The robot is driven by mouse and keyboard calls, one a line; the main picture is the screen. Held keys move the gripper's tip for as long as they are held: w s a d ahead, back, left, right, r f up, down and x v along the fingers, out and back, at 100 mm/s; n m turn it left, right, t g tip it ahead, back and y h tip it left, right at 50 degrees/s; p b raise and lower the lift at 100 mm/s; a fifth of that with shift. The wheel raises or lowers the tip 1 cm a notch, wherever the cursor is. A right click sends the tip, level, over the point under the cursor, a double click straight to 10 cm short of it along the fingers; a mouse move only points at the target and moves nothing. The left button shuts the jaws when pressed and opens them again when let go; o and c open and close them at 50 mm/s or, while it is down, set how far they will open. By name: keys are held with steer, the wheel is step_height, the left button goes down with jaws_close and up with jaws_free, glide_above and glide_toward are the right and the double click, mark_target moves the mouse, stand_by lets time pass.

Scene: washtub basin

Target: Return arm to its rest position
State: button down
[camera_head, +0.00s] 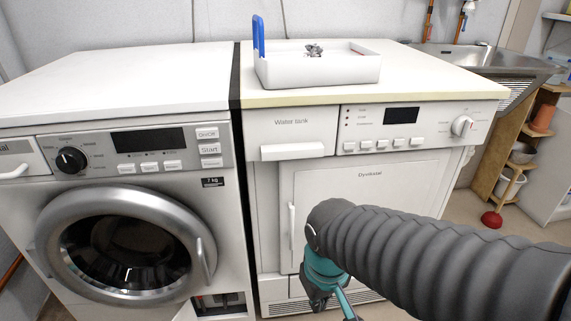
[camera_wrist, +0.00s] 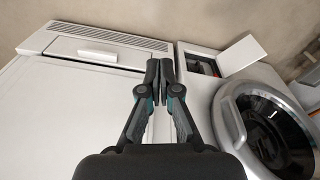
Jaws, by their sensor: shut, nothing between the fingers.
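My arm (camera_head: 430,255) reaches in from the right of the head view, in front of the dryer (camera_head: 365,195). My gripper (camera_head: 325,298) hangs low at its end, partly cut off by the bottom edge. In the wrist view my gripper (camera_wrist: 159,68) has its fingertips together with nothing between them. Behind it in that view are the dryer's white front (camera_wrist: 60,110) and lower vent grille (camera_wrist: 110,37). The gripper appears apart from both machines.
The washing machine (camera_head: 130,240) stands left with its round door shut; a small flap (camera_wrist: 242,53) at its base is open. A white tray (camera_head: 318,72) with a blue item sits on the dryer. A metal sink (camera_head: 480,62) and wooden shelf (camera_head: 520,150) are at right.

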steer(key=s+d+r+m+t+p, duration=0.1)
steer(key=d+r+m+t, duration=0.3)
steer(key=d+r, duration=0.5)
steer(key=shift+s+d+r+m+p, duration=0.35)
steer(key=shift+r+p, duration=0.2)
steer(key=shift+r, duration=0.6)
steer(key=c, duration=1.9)
jaws_free()
